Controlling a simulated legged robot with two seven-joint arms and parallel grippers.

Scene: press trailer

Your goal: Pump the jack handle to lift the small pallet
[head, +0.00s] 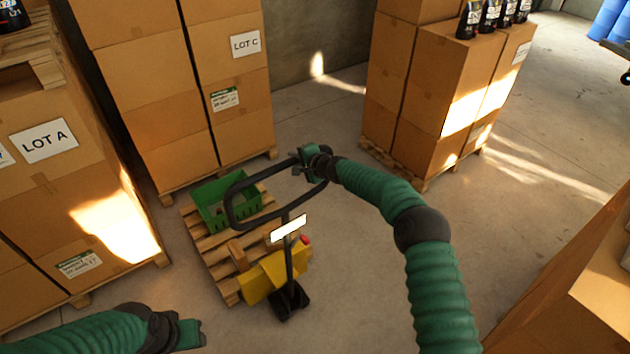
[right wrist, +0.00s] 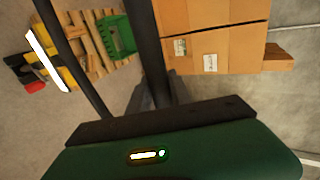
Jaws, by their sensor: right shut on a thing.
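A yellow pallet jack (head: 268,278) stands on the floor in the middle of the head view. Its dark loop handle (head: 238,219) rises toward me and leans a little to the left. The small wooden pallet (head: 212,250) lies at the jack, with a green crate (head: 222,212) on it. My right gripper (head: 306,167) is shut on the far right part of the handle loop. In the right wrist view, the handle bar (right wrist: 148,45) runs into the jaws. My left gripper (head: 195,333) is low at the left, away from the jack; its jaws are unclear.
Carton stacks marked LOT A (head: 45,141) at the left and LOT C (head: 245,44) behind flank the pallet. Another carton stack (head: 420,100) with dark bottles stands at the back right. Cartons (head: 570,290) fill the lower right. Floor between is clear.

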